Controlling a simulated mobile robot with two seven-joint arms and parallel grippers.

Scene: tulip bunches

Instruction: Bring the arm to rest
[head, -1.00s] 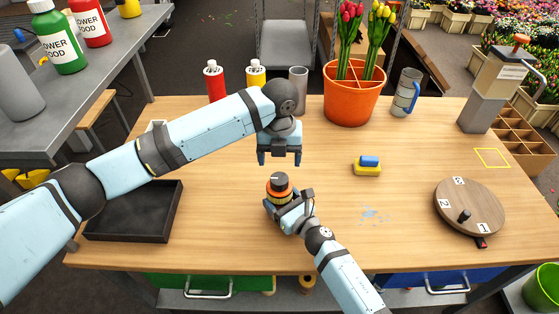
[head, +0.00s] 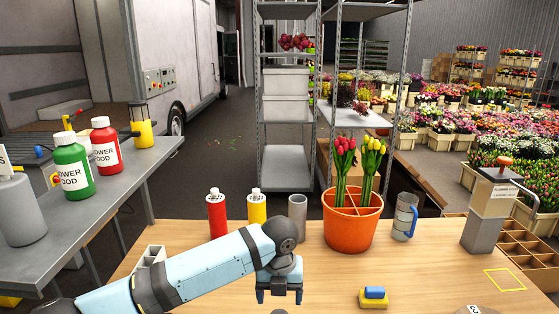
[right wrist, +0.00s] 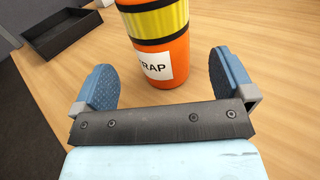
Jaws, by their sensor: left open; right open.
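My left gripper (head: 279,296) hangs open and empty over the table in the head view, its fingers pointing down. My right gripper (right wrist: 162,75) is open in the right wrist view and out of the head view. An orange canister (right wrist: 165,60) with a yellow band and a white label ending in "RAP" stands between and just beyond its blue finger pads. A gap shows on each side of the canister, so the pads do not grip it. Its top is cut off in the wrist view.
On the wooden table (head: 330,275) stand a red bottle (head: 217,215), a yellow bottle (head: 257,208), a grey cylinder (head: 298,218), an orange pot (head: 350,228) with tulips, a blue-grey mug (head: 404,218) and a yellow-blue block (head: 373,298). A dark tray (right wrist: 60,30) shows in the wrist view.

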